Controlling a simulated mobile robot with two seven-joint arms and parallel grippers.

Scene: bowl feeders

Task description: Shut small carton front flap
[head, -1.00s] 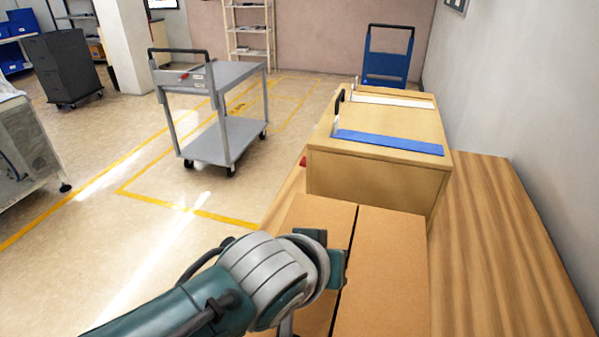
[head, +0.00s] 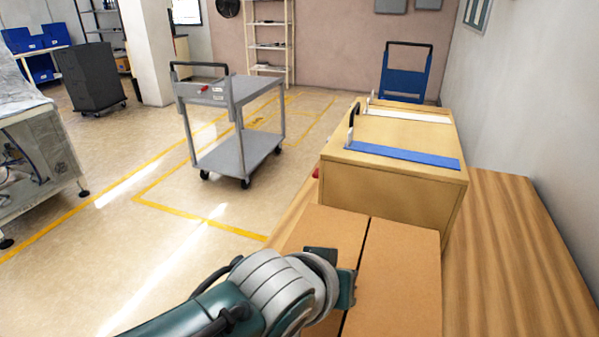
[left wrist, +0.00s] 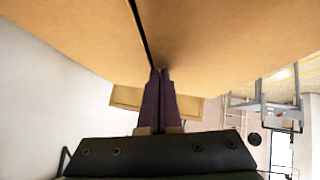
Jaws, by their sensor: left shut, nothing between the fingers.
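The small carton (head: 402,275) is brown cardboard and stands on the wooden bench at the lower middle of the head view. Two top panels lie nearly flat with a dark narrow gap between them. My left wrist lies over the left panel by the gap; its fingers are hidden in the head view. In the left wrist view the carton's panels (left wrist: 230,40) fill the top, with the gap running to my fingers. My left gripper (left wrist: 160,72) is shut and empty, its tips close to the cardboard; contact cannot be told. The front flap cannot be made out.
A wooden box (head: 390,200) with a blue strip (head: 403,156) stands just behind the carton. The wooden bench (head: 510,250) is bare on the right, along the wall. A grey cart (head: 235,155) stands on the open floor at left.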

